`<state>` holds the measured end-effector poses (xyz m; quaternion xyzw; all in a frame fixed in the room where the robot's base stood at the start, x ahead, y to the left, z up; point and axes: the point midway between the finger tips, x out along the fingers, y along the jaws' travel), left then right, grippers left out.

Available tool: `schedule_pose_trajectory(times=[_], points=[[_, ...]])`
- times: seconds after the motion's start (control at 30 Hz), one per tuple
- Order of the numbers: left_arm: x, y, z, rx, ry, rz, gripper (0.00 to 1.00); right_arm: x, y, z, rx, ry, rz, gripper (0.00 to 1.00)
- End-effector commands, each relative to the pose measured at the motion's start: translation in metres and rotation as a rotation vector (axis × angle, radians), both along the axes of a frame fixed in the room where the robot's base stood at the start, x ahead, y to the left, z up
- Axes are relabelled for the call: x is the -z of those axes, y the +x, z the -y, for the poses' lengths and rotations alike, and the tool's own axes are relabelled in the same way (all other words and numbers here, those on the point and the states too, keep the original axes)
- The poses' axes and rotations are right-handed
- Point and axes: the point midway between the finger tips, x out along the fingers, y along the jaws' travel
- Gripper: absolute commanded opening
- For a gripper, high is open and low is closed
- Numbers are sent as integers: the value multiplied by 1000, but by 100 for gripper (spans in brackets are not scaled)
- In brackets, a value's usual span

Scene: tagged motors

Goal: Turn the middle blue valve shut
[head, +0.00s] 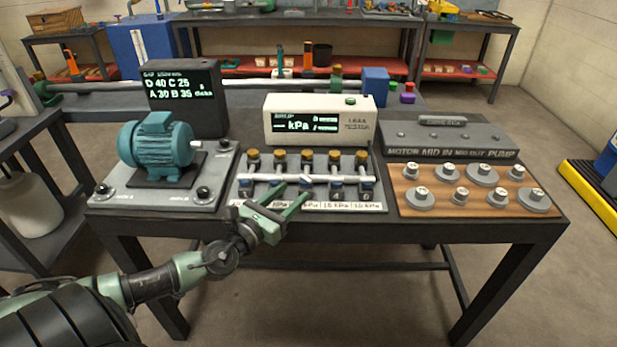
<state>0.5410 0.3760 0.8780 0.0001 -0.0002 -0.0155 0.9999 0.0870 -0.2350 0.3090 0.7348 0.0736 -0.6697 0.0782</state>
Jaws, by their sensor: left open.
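A valve manifold (375,203) stands at the front middle of the table, with a white pipe, brass-coloured caps and a row of blue valves. The middle blue valve (308,187) is small in the head view and partly hidden by my gripper, so its handle angle is hard to tell. My left gripper (296,188) is open, with its green fingers reaching over the front of the manifold by the middle valve. I cannot tell whether a finger touches it. My right gripper is not in view.
A teal motor (158,147) on a grey plate stands to the left. A white leak tester (318,120) stands behind the manifold. A wooden board (408,178) with several round metal parts lies to the right, before a grey labelled block (450,137).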

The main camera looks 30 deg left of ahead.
Motion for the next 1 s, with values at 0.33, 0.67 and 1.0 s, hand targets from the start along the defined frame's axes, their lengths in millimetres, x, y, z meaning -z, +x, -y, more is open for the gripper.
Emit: schedule_pose_trajectory(times=[0.33,0.67,1.0], points=[[-3,48,1,-1,-2,4,50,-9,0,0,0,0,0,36],[-1,67,2,0,0,1,50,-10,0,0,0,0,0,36],[-1,67,2,1,0,1,17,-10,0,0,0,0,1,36]])
